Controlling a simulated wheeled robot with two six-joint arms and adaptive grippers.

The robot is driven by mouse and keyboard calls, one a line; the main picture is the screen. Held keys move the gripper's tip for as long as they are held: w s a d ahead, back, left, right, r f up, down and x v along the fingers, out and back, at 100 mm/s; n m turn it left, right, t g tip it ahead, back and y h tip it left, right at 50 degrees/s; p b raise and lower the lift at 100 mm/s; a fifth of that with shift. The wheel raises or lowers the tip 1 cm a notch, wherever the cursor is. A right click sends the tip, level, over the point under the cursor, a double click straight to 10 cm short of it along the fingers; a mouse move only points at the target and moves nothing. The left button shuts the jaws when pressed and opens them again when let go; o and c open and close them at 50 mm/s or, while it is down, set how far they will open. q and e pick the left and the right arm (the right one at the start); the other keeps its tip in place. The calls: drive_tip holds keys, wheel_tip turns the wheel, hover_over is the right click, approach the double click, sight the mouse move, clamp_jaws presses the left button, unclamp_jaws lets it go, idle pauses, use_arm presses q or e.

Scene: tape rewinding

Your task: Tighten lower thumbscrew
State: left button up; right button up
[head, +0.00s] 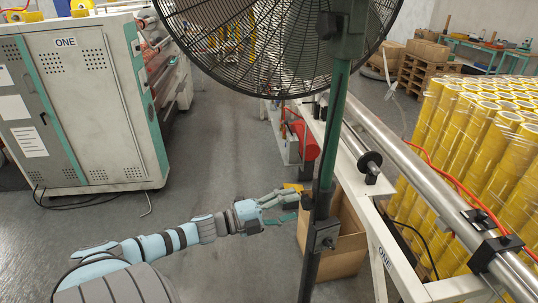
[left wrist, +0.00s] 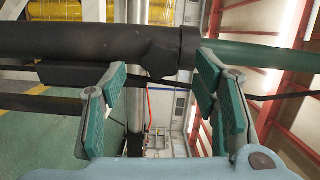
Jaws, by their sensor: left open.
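The fan stand's pole (head: 337,130) is green above and black below. In the left wrist view its black tube (left wrist: 90,42) runs across the top and meets the green part at a collar. A dark rounded knob (left wrist: 162,58), seemingly the lower thumbscrew, sticks out beside that collar. My left gripper (head: 284,206) is left of the pole at the height of the colour change. In the left wrist view the gripper (left wrist: 160,82) is open and empty, with the knob centred between its fingers but farther from the camera. I cannot see contact. My right gripper is not in view.
The fan's wire cage (head: 230,40) hangs overhead. A cardboard box (head: 348,240) stands behind the pole. A steel roller frame (head: 440,190) and yellow tape rolls (head: 480,150) fill the right. A grey cabinet (head: 75,100) stands left, with bare floor between.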

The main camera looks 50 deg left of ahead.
use_arm(q)
drive_tip(key=v, duration=0.8)
drive_tip(key=shift+s, duration=0.1)
